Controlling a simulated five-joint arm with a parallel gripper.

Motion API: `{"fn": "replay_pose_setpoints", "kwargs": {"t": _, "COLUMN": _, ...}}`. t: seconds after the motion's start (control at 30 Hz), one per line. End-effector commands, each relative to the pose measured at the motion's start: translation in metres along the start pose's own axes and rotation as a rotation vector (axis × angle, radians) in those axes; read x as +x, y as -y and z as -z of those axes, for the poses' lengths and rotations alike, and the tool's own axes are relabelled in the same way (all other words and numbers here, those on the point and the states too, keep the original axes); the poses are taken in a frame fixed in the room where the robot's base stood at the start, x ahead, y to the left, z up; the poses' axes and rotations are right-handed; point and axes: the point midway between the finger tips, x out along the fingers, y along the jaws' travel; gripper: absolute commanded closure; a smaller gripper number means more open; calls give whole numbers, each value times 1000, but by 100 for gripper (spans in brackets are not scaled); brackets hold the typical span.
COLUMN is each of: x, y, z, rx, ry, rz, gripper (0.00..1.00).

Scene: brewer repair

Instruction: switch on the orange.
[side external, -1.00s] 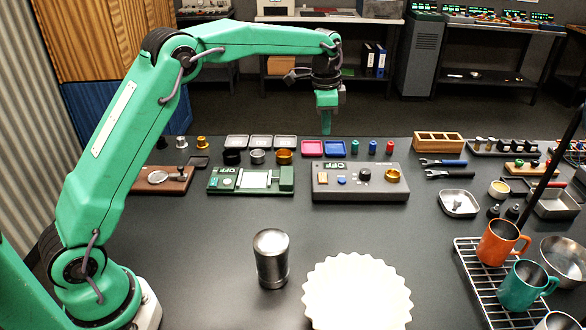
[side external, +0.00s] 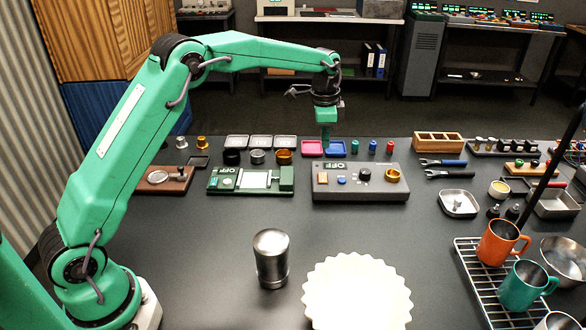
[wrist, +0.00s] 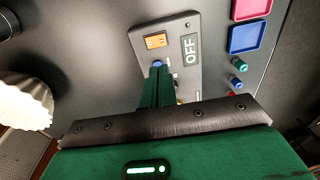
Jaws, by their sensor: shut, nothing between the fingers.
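A grey control box (side external: 350,195) lies on the bench with an orange switch (side external: 322,181) at its left and a small blue button (side external: 342,181) beside it. Its label reads OFF (side external: 335,166). My gripper (side external: 326,147) is shut and empty, pointing down above and behind the box's left part. In the wrist view, the orange switch (wrist: 156,41) is in plain sight, and my shut fingertips (wrist: 157,70) overlap the blue button, apparently above it. They hide part of the box, including most of its knob and gold ring.
A green device (side external: 280,187) also marked OFF stands left of the box. Pink (side external: 312,147) and blue (side external: 335,148) trays lie behind it. A metal canister (side external: 271,260) and a scalloped white dish (side external: 356,295) stand in front. A mug rack (side external: 470,262) is at right.

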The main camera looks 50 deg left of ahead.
Motion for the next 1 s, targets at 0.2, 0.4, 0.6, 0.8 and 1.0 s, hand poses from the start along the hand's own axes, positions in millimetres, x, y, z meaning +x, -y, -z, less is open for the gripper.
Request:
{"fn": "replay_pose_setpoints", "kwargs": {"t": 0.2, "x": 35, "y": 2, "z": -3, "rx": -1, "ry": 3, "rz": -2, "gripper": 100}}
{"fn": "replay_pose_setpoints", "kwargs": {"t": 0.4, "x": 65, "y": 3, "z": -5, "rx": -1, "ry": 3, "rz": -1, "gripper": 100}}
{"fn": "replay_pose_setpoints", "kwargs": {"t": 0.6, "x": 87, "y": 5, "z": -6, "rx": -1, "ry": 1, "rz": 1, "gripper": 100}}
{"fn": "replay_pose_setpoints", "kwargs": {"t": 0.8, "x": 97, "y": 6, "z": -6, "rx": 0, "ry": 1, "rz": 1, "gripper": 100}}
{"fn": "replay_pose_setpoints", "kwargs": {"t": 1.0, "x": 98, "y": 6, "z": -6, "rx": 0, "ry": 0, "rz": 2, "gripper": 100}}
